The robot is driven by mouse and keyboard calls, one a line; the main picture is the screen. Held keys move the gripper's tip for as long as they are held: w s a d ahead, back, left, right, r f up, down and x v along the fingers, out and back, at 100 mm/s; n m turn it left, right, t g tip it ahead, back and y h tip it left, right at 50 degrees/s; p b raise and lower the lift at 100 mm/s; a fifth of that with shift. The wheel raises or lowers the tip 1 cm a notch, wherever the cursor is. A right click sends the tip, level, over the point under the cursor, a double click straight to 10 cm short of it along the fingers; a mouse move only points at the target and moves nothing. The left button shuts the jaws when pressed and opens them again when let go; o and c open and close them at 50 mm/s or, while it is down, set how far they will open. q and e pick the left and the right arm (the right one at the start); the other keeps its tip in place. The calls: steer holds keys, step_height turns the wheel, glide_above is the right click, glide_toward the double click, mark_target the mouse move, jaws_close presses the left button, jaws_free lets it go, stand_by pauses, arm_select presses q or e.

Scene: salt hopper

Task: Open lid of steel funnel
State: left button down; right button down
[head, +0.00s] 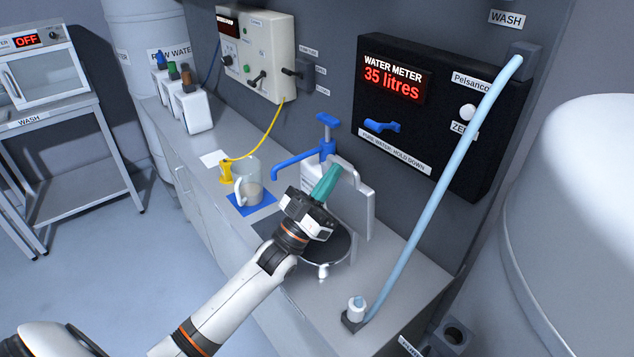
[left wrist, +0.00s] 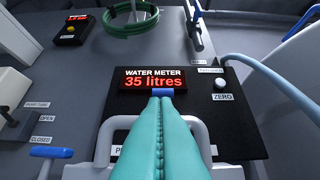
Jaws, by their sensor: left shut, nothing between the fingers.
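The steel funnel (head: 340,250) is set in the counter, its round dark rim partly hidden behind my left wrist. A pale grey square lid (head: 358,212) stands upright at the funnel's back, by the wall. Its handle (head: 349,166) is at the upper edge. My left gripper (head: 328,180) is shut and empty, its teal fingers pointing up in front of the lid near the handle. In the left wrist view, the shut fingers (left wrist: 165,103) lie between the two sides of a pale handle (left wrist: 112,124). I cannot tell whether they touch it. My right gripper is not in view.
A blue tap (head: 325,150) stands close behind the gripper. A water meter (head: 415,120) reading 35 litres is on the wall. A pale blue hose (head: 440,185) hangs to the right.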

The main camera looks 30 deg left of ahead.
arm_select(q)
steer(key=shift+w+d+r+b, duration=0.15)
steer(key=shift+w+d, duration=0.1)
steer(key=shift+w, duration=0.3)
steer(key=shift+w+d+r+b, duration=0.1)
steer(key=shift+w+d+b, duration=0.1)
steer(key=shift+w, duration=0.3)
